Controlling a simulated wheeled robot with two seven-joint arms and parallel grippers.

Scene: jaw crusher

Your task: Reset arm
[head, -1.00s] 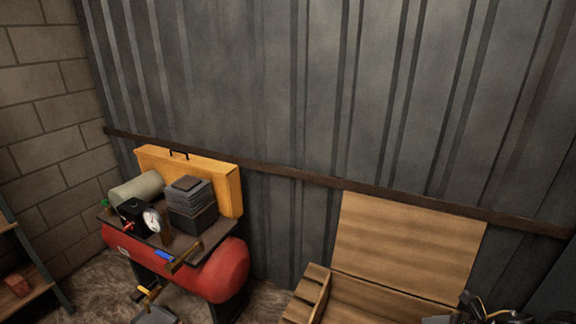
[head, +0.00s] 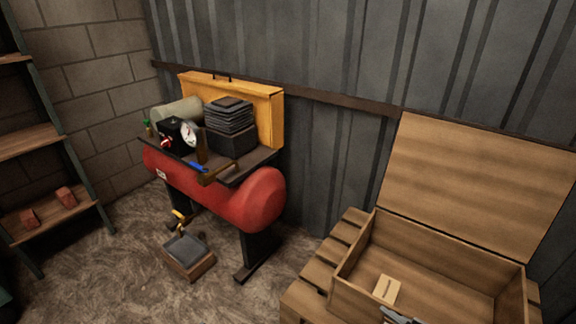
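Neither of my grippers shows clearly in the head view. A small grey metallic piece (head: 400,317) is cut off by the bottom edge, at the front of the open wooden box. I cannot tell whether it is part of my arm or a separate object. No gripper is seen holding anything.
The open wooden box (head: 350,268) on a slatted pallet holds a small tan piece (head: 386,289). A red tank (head: 265,197) carries a gauge (head: 187,134), black blocks and a yellow case (head: 263,105). Shelves (head: 55,214) stand left.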

